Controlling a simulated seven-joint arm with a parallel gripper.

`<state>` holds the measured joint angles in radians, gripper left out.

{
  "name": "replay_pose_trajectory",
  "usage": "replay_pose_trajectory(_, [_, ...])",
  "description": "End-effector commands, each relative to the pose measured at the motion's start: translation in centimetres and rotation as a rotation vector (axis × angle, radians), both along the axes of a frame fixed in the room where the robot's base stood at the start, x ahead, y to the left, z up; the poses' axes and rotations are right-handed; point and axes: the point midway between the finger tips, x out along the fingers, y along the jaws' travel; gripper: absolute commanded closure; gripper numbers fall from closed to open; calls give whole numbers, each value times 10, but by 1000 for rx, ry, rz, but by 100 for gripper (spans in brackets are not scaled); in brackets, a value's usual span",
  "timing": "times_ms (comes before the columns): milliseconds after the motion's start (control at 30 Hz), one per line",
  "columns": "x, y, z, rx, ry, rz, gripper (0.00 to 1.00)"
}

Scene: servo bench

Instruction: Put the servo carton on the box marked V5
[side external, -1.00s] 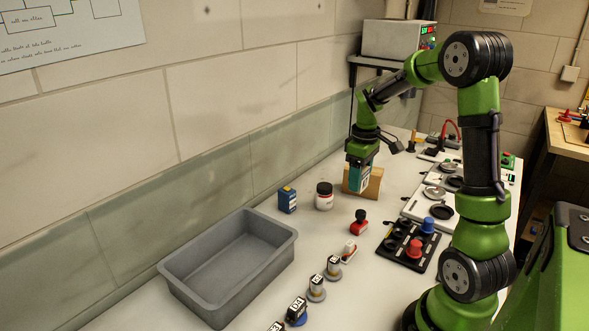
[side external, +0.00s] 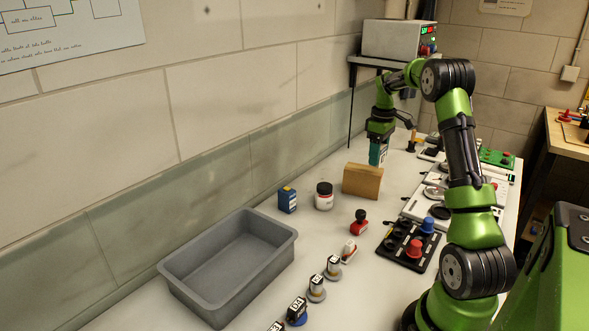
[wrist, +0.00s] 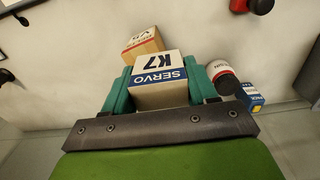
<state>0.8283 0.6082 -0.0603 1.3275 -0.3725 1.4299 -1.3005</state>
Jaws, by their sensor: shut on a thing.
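My gripper (side external: 378,153) is above the bench, beyond the tan box in the side view. In the wrist view its teal fingers (wrist: 158,92) are shut on the servo carton (wrist: 158,78), a white and tan carton with a blue SERVO band and K7, lettered upside down in this view. The carton is hard to make out in the side view. The tan box (side external: 362,181) stands on the bench near the wall. In the wrist view a tan box (wrist: 143,45) with a red stripe and a partly readable V mark shows behind the carton, which partly hides it.
A white jar with a dark lid (side external: 324,196) and a blue carton (side external: 287,199) stand left of the tan box. A grey bin (side external: 228,265) is nearer the camera. A red stamp (side external: 359,222) and a black panel with knobs (side external: 410,246) lie to the front.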

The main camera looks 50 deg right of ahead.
Motion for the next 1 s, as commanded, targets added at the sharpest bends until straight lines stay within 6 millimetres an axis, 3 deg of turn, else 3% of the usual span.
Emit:
replay_pose_trajectory(233, [16,-19,-3,0,0,0,73])
replay_pose_trajectory(533, [17,-19,-35,1,0,-1,73])
replay_pose_trajectory(967, [17,-19,-41,0,0,0,73])
replay_pose_trajectory(1000, [17,-20,-41,-1,0,0,37])
